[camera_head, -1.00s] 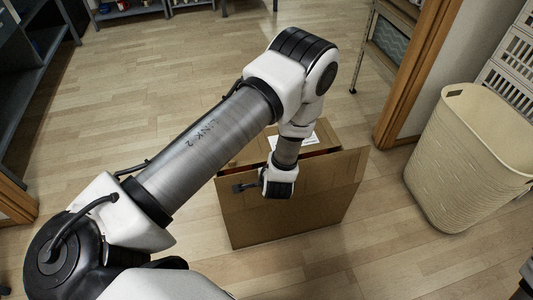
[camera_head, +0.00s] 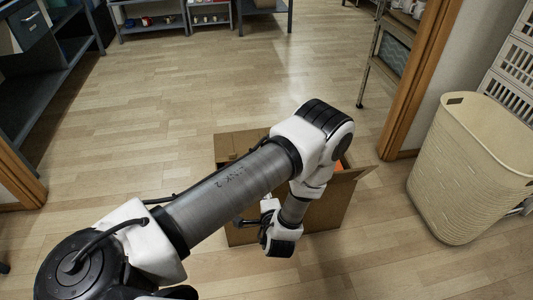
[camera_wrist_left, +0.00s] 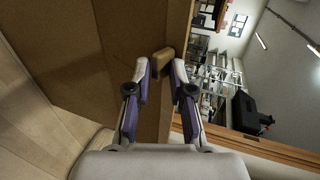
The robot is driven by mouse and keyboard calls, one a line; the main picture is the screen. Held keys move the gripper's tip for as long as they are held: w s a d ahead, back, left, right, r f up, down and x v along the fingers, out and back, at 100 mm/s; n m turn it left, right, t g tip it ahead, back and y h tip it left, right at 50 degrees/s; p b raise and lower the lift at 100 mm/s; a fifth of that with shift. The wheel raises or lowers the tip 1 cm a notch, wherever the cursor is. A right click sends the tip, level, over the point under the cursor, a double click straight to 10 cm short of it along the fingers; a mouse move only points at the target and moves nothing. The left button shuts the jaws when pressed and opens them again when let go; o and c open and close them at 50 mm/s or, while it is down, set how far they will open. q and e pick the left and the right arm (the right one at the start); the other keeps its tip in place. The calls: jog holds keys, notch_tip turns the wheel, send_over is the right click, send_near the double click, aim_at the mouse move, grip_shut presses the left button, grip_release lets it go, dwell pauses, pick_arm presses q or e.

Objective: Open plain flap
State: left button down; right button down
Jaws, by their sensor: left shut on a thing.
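A brown cardboard box (camera_head: 325,213) stands on the floor in the middle of the head view, with its top partly uncovered. A flap edge (camera_head: 354,173) juts out at its right, and my arm covers much of the rest. My left gripper (camera_head: 241,221) is low at the front of the box. In the left wrist view its fingers (camera_wrist_left: 161,66) are shut on a small tan tab (camera_wrist_left: 163,62) at the edge of a plain brown cardboard panel (camera_wrist_left: 85,50), seemingly the flap. My right gripper is not in view.
Something orange (camera_head: 339,166) shows inside the box. A cream basket (camera_head: 470,170) stands at the right beside a wooden door frame (camera_head: 415,90). A grey shelf (camera_head: 50,75) is at the left. The floor behind the box is clear.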

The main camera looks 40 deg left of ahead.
pick_arm(q)
jog(key=shift+s+f, duration=0.6)
jog(key=shift+f, duration=0.3)
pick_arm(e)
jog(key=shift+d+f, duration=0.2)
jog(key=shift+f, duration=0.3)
pick_arm(q)
jog(key=c, duration=1.4)
grip_release()
jog(key=shift+o, duration=1.3)
jog(key=shift+w+a+f, duration=0.2)
jog(key=shift+a+f, duration=0.2)
jog(key=shift+d+r, duration=0.1)
jog(key=shift+r, duration=0.15)
jog(key=shift+c, duration=0.3)
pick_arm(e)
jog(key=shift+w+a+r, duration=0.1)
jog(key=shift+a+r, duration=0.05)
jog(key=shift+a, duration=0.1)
pick_arm(q)
jog(key=shift+d, duration=0.1)
notch_tip(320, 180, up, 10)
jog(key=shift+r, duration=0.2)
jog(key=shift+w, duration=0.1)
